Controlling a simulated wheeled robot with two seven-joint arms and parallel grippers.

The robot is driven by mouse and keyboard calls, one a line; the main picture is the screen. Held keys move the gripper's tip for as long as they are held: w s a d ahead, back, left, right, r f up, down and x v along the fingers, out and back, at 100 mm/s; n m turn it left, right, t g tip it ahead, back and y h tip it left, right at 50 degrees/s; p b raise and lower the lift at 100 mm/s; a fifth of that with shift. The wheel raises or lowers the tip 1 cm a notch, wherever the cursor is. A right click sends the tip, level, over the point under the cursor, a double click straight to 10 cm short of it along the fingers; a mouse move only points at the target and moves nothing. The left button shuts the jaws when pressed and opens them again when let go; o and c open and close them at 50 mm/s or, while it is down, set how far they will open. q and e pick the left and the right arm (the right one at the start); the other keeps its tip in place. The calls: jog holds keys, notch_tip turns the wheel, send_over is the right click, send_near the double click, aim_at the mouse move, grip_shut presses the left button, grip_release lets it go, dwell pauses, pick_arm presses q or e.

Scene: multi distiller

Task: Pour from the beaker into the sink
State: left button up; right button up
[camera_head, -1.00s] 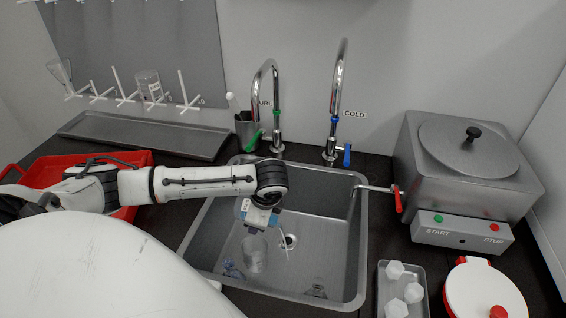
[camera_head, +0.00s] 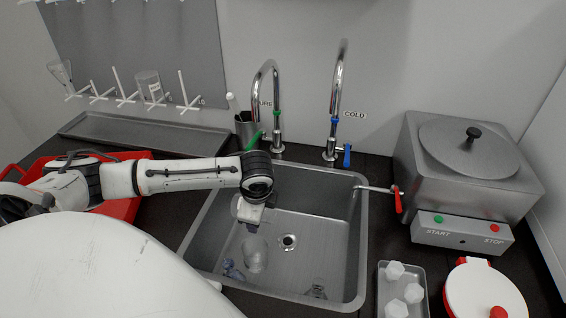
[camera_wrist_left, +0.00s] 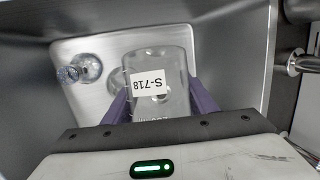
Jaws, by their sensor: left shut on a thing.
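A clear glass beaker (camera_head: 256,256) shows inside the metal sink (camera_head: 330,185), below my left gripper (camera_head: 249,228). In the left wrist view the beaker (camera_wrist_left: 165,105), with a white S-718 label, sits between the purple fingers of my left gripper (camera_wrist_left: 160,104), which is shut on it. Whether any liquid is in it I cannot tell. The sink drain (camera_head: 289,241) is to the right of the beaker. My right gripper is not in view.
Small glassware (camera_head: 231,269) lies in the sink left of the beaker, and another glass piece (camera_head: 317,291) near its front wall. Two taps (camera_head: 268,95) (camera_head: 338,95) stand behind. A metal bath (camera_head: 470,175) stands right, a red tray (camera_head: 125,205) left.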

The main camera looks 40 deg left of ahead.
pick_arm(q)
jog(key=shift+s+a+r+t+h, duration=0.2)
jog(key=shift+s+a+t+h, duration=0.15)
jog(key=shift+a, duration=0.3)
jog(key=shift+d+f+h, duration=0.2)
jog(key=shift+f+h, duration=0.05)
jog(key=shift+h, duration=0.3)
jog(key=shift+w+d, duration=0.2)
jog(key=shift+w, duration=0.05)
jog(key=shift+f, duration=0.1)
jog(key=shift+f+t+h, duration=0.1)
jog(key=shift+t+h, duration=0.15)
jog(key=shift+h, duration=0.15)
